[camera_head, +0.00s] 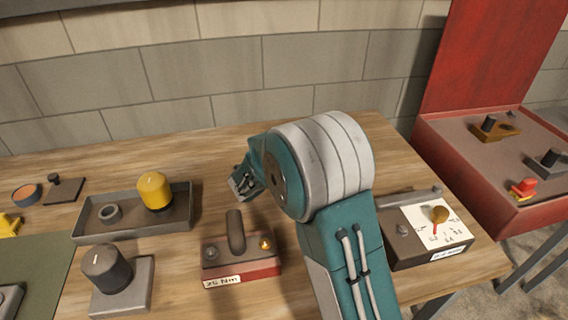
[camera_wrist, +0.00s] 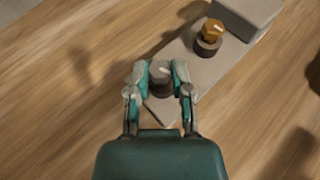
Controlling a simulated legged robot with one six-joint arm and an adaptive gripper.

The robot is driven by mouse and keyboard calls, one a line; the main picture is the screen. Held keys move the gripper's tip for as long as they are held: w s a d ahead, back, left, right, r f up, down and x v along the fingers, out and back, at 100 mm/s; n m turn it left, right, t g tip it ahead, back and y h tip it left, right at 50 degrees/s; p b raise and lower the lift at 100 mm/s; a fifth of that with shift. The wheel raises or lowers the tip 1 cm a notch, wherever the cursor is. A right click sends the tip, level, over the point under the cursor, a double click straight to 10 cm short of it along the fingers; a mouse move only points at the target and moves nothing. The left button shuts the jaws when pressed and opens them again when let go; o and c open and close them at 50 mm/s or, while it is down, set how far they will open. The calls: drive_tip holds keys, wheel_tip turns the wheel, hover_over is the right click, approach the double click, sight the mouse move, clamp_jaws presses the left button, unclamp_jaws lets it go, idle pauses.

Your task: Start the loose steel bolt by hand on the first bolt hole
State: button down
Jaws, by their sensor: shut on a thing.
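My gripper (camera_wrist: 160,80) is shut on a grey steel bolt (camera_wrist: 160,73), seen from above between its two fingertips. The bolt is over the near end of a pale grey plate (camera_wrist: 176,55) on the wooden table. The fingers hide its lower part, so I cannot tell whether it is in a hole or just above one. Farther along the plate an amber-topped piece sits in a dark round collar (camera_wrist: 208,46). In the head view my gripper (camera_head: 242,184) is low over the table behind a red-based box, and my arm hides much of the plate.
The red-based box (camera_head: 241,269) with an upright handle stands in front of my gripper. A grey tray (camera_head: 135,232) with a yellow-capped cylinder (camera_head: 154,190) is to the left. A box with a dial (camera_head: 437,217) is at right, beside a red case (camera_head: 470,190). Bare table lies behind.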

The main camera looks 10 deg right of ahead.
drive_tip(key=shift+a+m+g, duration=0.1)
drive_tip(key=shift+m+g, duration=0.2)
drive_tip(key=shift+g, duration=0.1)
drive_tip(key=shift+c, duration=2.2)
unclamp_jaws()
drive_tip(key=f+v, duration=0.1)
drive_tip(key=v, duration=1.1)
drive_tip(key=s+d+r+m+g+y, duration=0.1)
drive_tip(key=s+d+r+m+g, duration=0.2)
drive_tip(key=s+d+m, duration=0.3)
drive_tip(key=s+d+r+m+g+y, duration=0.15)
drive_tip(key=s+d+r+m, duration=0.25)
drive_tip(key=s+m, duration=0.45)
drive_tip(key=s+a+r+m+y, duration=0.2)
drive_tip(key=s+m+y, duration=0.4)
drive_tip(key=s+m, duration=0.6)
drive_tip(key=shift+s+m+t, duration=0.35)
drive_tip(key=shift+s, duration=0.65)
